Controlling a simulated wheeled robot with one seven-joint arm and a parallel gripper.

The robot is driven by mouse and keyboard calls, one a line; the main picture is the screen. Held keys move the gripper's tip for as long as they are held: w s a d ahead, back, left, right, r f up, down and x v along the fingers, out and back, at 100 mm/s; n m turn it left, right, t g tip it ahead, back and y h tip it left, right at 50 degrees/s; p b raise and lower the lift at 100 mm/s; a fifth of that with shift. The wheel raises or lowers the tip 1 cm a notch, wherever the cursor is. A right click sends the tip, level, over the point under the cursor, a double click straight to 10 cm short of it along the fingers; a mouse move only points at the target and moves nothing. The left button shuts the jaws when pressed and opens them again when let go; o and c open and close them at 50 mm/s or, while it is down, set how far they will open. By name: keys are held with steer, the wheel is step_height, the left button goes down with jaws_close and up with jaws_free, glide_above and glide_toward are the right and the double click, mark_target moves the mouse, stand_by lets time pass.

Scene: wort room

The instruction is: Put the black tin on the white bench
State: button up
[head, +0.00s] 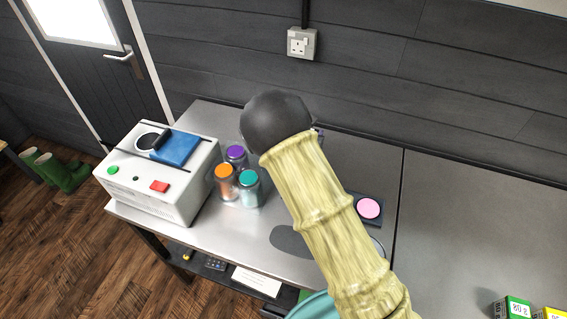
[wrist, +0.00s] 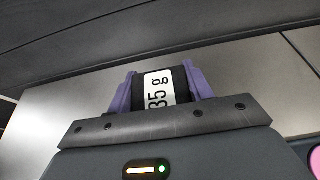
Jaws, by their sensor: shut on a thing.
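My gripper (wrist: 157,90) is shut on the black tin (wrist: 181,83), with one purple finger on each side of it. The tin has a white label reading "35 g". In the wrist view it shows against the grey metal worktop and dark wall; I cannot tell whether it touches the worktop. In the head view my arm hides the tin and nearly all of the gripper. No white bench can be made out in either view.
On the grey worktop (head: 290,210) stand a white machine (head: 165,195) and jars with purple (head: 236,153), orange (head: 226,172) and teal (head: 250,177) lids. A pink disc (head: 368,208) lies right of my arm. Small boxes (head: 512,308) stand at lower right. The worktop's right part is largely clear.

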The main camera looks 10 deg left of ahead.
steer(key=shift+f+p, duration=0.6)
steer(key=shift+f, duration=1.8)
steer(key=shift+f+p, duration=0.65)
steer(key=shift+f, duration=1.4)
steer(key=shift+f, duration=0.2)
steer(key=o, duration=1)
steer(key=shift+o, duration=0.2)
steer(key=shift+r, duration=0.1)
